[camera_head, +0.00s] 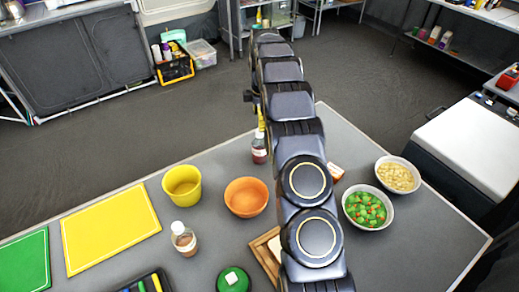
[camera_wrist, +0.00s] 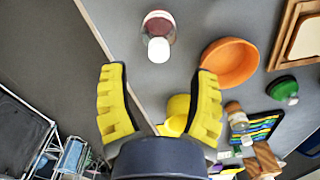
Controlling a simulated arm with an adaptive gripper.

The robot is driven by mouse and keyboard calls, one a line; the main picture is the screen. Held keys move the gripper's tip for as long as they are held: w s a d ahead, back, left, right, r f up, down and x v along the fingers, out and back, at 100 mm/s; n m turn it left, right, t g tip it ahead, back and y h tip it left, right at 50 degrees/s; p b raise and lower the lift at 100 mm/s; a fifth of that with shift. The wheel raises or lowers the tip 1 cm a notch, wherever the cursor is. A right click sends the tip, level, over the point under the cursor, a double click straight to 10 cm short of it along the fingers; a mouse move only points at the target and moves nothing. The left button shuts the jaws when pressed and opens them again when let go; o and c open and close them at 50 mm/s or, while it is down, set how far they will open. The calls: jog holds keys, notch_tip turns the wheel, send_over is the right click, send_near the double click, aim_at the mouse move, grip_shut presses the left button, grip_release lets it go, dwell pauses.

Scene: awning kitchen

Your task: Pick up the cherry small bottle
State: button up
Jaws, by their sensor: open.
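The cherry small bottle (camera_head: 260,148), dark red with a pale label, stands near the far edge of the table in the head view, just left of my arm. In the wrist view the bottle (camera_wrist: 158,24) is at the top centre, its white cap towards my gripper. My gripper (camera_wrist: 159,72) has its two yellow fingers spread wide, with nothing between them. The bottle lies beyond the fingertips, roughly in line with the gap. In the head view a yellow finger shows just above the bottle; the arm hides most of the gripper.
A yellow cup (camera_head: 182,185) and an orange bowl (camera_head: 246,197) stand near the bottle. Another white-capped bottle (camera_head: 184,240) is closer. Two food bowls, of green pieces (camera_head: 368,225) and pale pieces (camera_head: 414,180), are at right. Yellow and green boards lie at left.

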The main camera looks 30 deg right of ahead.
aim_at(260, 135)
notch_tip(260, 135, down, 7)
jog(key=shift+w+r, duration=0.1)
jog(key=shift+r, duration=0.1)
grip_shut()
